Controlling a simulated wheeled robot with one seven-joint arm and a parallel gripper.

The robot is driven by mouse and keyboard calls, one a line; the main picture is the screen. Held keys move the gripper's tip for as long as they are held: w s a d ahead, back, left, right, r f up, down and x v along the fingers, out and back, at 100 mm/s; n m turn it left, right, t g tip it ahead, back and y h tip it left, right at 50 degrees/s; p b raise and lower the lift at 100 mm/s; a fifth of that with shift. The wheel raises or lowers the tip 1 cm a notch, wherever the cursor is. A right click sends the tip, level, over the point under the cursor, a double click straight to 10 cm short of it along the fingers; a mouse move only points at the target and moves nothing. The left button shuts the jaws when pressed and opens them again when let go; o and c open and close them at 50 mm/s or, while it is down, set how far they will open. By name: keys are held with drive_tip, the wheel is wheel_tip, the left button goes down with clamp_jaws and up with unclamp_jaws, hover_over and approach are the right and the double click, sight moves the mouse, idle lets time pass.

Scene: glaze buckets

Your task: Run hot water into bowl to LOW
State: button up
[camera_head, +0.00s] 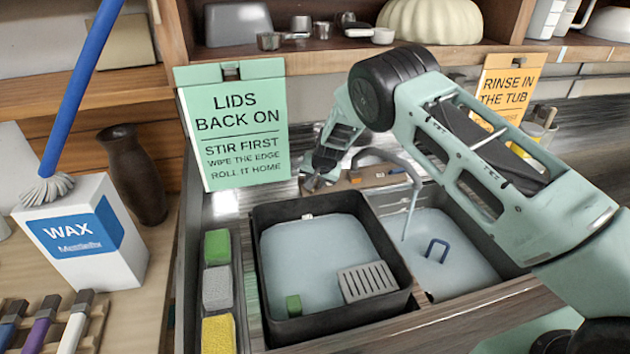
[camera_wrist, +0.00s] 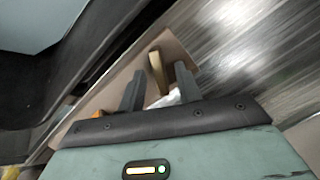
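The grey faucet (camera_head: 412,179) arches over the right basin, and a thin bluish stream (camera_head: 406,220) seems to fall from it into the water there. My gripper (camera_head: 312,182) is low behind the black tub, left of the faucet. In the wrist view my gripper (camera_wrist: 158,82) is open, its dark fingers on either side of a brass-coloured lever (camera_wrist: 158,72) on a tan base (camera_wrist: 178,52). I cannot tell whether they touch it. The black tub (camera_head: 265,213) holds pale water. No separate bowl or LOW mark is clear in the sink.
A blue handle (camera_head: 437,249) shows in the right basin. Sponges (camera_head: 217,287) line the left edge. A green sign (camera_head: 236,125) stands behind; a WAX box (camera_head: 85,235) stands left.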

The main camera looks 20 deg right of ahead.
clamp_jaws()
drive_tip(key=shift+f+b, duration=0.1)
drive_tip(key=shift+b, duration=0.35)
drive_tip(key=shift+f+m+b, duration=0.1)
drive_tip(key=shift+m+b, duration=0.6)
drive_tip(key=m+b, duration=0.3)
drive_tip(key=shift+d+t+y, duration=0.15)
drive_tip(key=shift+t+y, duration=0.15)
drive_tip(key=shift+y, duration=0.1)
drive_tip(key=m+b, duration=0.4)
drive_tip(key=m, duration=0.1)
drive_tip(key=shift+s+t, duration=0.2)
drive_tip(key=shift+t, duration=0.2)
drive_tip(key=shift+m+y+b, duration=0.3)
drive_tip(key=shift+m+b, duration=0.4)
drive_tip(key=shift+m, duration=0.5)
